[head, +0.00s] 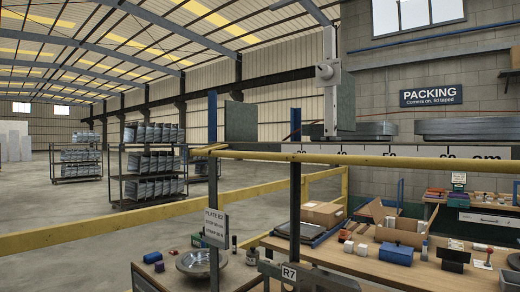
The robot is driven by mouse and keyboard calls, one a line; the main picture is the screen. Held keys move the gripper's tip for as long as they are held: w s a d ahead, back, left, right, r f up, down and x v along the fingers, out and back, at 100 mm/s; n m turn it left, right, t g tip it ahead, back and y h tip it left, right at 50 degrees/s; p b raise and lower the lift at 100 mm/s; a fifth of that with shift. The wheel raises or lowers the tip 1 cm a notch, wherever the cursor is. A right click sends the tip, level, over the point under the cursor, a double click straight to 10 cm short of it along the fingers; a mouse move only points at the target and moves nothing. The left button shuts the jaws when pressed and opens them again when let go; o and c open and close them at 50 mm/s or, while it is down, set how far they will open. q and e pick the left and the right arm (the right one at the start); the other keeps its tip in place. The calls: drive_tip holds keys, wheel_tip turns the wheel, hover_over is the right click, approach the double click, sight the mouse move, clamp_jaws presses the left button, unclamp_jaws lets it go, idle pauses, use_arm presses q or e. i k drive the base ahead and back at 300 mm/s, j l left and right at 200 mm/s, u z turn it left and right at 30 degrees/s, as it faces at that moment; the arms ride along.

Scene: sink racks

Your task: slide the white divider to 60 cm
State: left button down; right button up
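A pale, whitish upright piece (330,112) with a block and round knob stands on the shelf right of centre. It appears to be the white divider's front edge, with a dark grey-green panel (346,105) beside it. Its foot is near the 30 mark on the white scale strip (388,153) along the shelf's front edge. The 60 mark (447,152) is well to its right. Another dark grey-green panel (240,122) stands further left. Neither of my grippers is in view.
Stacked grey round trays (470,127) stand on the shelf to the right, around the 60 mark and beyond; smaller ones (375,129) lie just right of the divider. A yellow rail (330,158) and dark posts (295,200) are in front. Cluttered benches (350,265) stand below.

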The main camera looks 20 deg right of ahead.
sight(340, 108)
drive_tip(key=z, duration=1.2)
